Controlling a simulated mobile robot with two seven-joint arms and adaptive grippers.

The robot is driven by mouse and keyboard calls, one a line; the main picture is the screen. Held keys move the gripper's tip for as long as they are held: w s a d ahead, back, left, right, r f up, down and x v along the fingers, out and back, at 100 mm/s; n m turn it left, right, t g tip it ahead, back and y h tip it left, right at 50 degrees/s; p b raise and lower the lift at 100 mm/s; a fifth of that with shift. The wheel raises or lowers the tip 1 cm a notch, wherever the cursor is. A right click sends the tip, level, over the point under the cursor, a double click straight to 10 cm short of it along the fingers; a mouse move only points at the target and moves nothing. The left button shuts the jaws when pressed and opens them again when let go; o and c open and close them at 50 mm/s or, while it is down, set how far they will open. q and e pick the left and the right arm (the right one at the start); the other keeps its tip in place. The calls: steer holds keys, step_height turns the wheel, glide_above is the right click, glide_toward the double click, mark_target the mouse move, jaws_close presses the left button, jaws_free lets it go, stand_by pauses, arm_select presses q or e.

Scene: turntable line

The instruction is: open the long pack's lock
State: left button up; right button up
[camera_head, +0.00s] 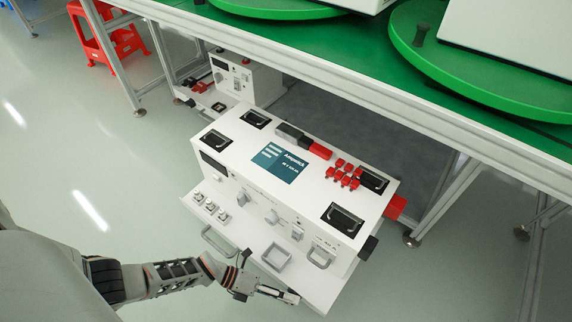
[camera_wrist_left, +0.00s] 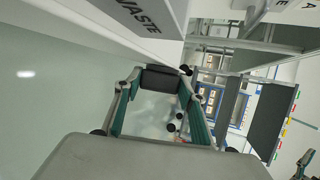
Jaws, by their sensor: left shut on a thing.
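The long pack (camera_head: 335,196) is a white box with a blue label (camera_head: 279,163), standing on a pale tray (camera_head: 240,240). Its front bears metal latches (camera_head: 243,198), a round knob (camera_head: 271,216) and a handle (camera_head: 320,257). I cannot tell which of these is the lock. My left gripper (camera_head: 292,297) is low in front of the pack, near the tray's front edge. My right gripper is not in view.
A smaller white unit (camera_head: 240,78) stands behind to the left. A table with a green top (camera_head: 350,45) and green turntables (camera_head: 480,65) stands at the back, on metal legs. A red stool (camera_head: 105,40) is at the far left. The floor at left is clear.

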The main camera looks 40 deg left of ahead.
arm_select(q)
steer(key=shift+s+d+f+h, duration=0.15)
steer(key=shift+s+f+h, duration=0.25)
steer(key=shift+s, duration=0.1)
steer(key=shift+w+a+r, duration=0.1)
steer(key=shift+a+r, duration=0.05)
steer(key=shift+a, duration=0.1)
stand_by(0.3)
steer(key=o, duration=1.1)
steer(key=shift+w+r, duration=0.1)
steer(key=shift+w, duration=0.1)
steer(key=shift+w+r, duration=0.1)
steer(key=v, duration=1.2)
steer(key=shift+f, duration=0.25)
